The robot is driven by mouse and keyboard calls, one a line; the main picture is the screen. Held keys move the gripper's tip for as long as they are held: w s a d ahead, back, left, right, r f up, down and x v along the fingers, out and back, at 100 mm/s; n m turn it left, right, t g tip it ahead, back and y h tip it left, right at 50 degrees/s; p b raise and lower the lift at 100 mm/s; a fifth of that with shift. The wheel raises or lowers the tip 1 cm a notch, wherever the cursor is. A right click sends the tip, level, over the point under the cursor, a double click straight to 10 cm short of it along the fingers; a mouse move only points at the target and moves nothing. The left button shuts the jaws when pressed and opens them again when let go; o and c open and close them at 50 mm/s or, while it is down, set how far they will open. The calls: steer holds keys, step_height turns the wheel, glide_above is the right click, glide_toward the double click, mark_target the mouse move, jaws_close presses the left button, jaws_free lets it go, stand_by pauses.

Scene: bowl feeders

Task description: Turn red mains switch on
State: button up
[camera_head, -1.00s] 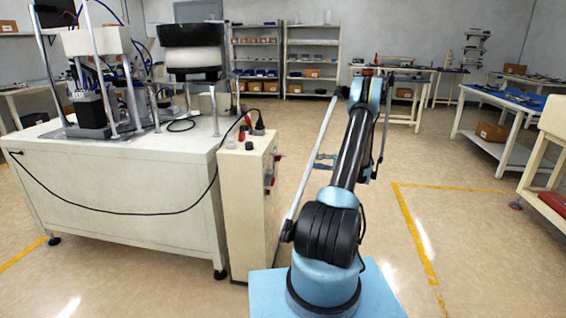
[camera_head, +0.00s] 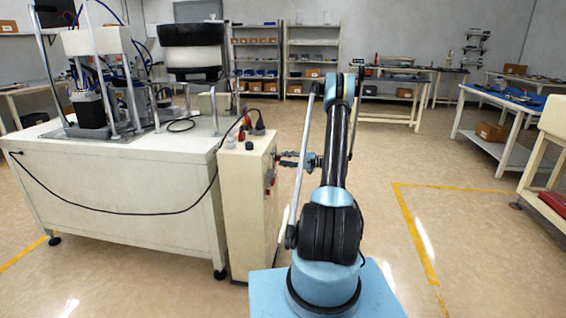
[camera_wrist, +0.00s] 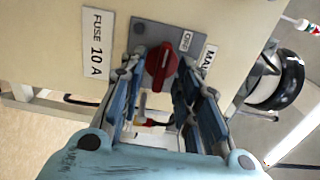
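The red mains switch (camera_wrist: 161,66) is a round red knob with a raised grip on a grey plate, in the upper middle of the wrist view. Labels near it read MAI(N), partly cut by my finger, and FUSE 10 A. My gripper (camera_wrist: 164,58) is open, with one blue finger on each side of the knob and small gaps visible between. In the head view my gripper (camera_head: 283,159) is at the right face of the narrow cream cabinet (camera_head: 246,215). Red parts show on that face, but the switch itself is not clear there.
The cabinet stands against a cream workbench (camera_head: 110,195) with machinery on it, and a black cable hangs along its front. Several knobs and plugs sit on the cabinet top. Floor to the right is free up to a table (camera_head: 505,100).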

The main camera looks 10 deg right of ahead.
steer(key=shift+w+a, duration=0.15)
steer(key=shift+a, duration=0.3)
jaws_close()
steer(key=shift+m, duration=0.4)
steer(key=shift+d+m, duration=0.1)
steer(key=shift+m, duration=8.4)
